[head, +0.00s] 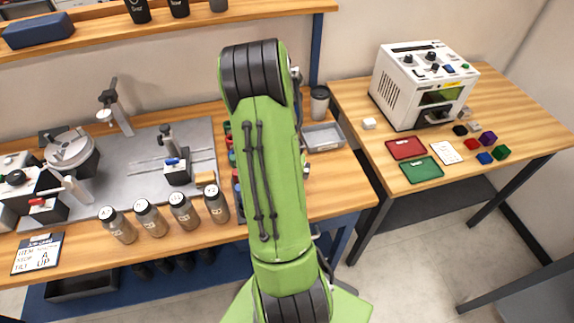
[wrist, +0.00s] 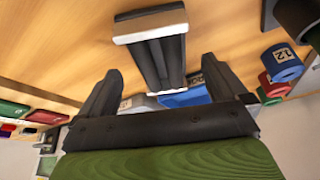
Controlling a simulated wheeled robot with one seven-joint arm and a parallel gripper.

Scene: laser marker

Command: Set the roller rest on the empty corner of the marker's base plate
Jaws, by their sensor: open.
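In the wrist view my gripper (wrist: 160,66) is open, with its two dark fingers spread. A dark piece with two parallel bars and a pale end block (wrist: 150,28), apparently the roller rest, shows between and beyond the fingers. I cannot tell whether it touches them. In the head view my green arm hides the gripper and this piece. The marker's grey base plate (head: 140,148) lies on the left bench. It carries a round chuck (head: 70,150), a post (head: 118,110) and a block with a blue lever (head: 176,165). Its back right corner looks bare.
Several steel tumblers (head: 150,217) line the bench's front edge. A grey tray (head: 323,137) and lidded cup (head: 319,103) stand right of my arm. The right table holds a white machine (head: 408,92), red tray (head: 406,148) and green tray (head: 422,170). Blue (wrist: 282,62) and red mugs (wrist: 272,88) show in the wrist view.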

